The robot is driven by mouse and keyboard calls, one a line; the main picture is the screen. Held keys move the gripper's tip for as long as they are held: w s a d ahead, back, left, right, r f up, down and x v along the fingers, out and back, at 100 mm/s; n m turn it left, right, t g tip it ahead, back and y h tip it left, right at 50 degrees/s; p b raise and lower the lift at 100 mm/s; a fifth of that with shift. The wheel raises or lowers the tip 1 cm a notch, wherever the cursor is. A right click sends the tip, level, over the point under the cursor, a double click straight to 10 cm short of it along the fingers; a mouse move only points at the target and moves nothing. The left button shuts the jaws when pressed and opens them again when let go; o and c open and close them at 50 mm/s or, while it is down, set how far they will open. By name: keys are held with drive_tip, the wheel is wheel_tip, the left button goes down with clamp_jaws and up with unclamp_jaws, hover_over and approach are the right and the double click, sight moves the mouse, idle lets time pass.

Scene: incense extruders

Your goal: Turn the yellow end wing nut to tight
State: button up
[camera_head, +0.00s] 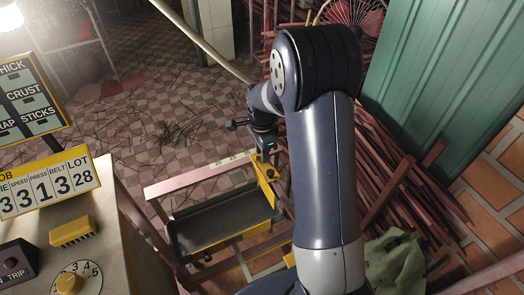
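My gripper (268,160) points down at the right end of a tray frame, just left of my arm's large upper link. Its fingers are small and partly hidden, so whether they are open or shut does not show. A yellow part (265,170) is right at the gripper's tip, at the end of the frame's pink rail. The yellow end wing nut cannot be made out separately from this yellow part. I cannot tell whether the gripper touches it. Below it is a dark tray (220,222) with yellow edging.
A control cabinet (110,240) with a yellow dial (69,284) and number sign (48,190) stands at the left. Pink sticks (385,190) are piled at the right beside a green corrugated panel (440,80). Green cloth (395,263) lies lower right. Tiled floor (150,120) is open behind.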

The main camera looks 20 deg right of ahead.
wheel_tip(320, 180, up, 11)
drive_tip(key=shift+f+b, duration=0.15)
drive_tip(key=shift+b, duration=0.25)
drive_tip(key=shift+f, duration=0.1)
wheel_tip(320, 180, down, 11)
drive_tip(key=shift+r+p, duration=0.15)
drive_tip(key=shift+p, duration=0.3)
idle(0.4)
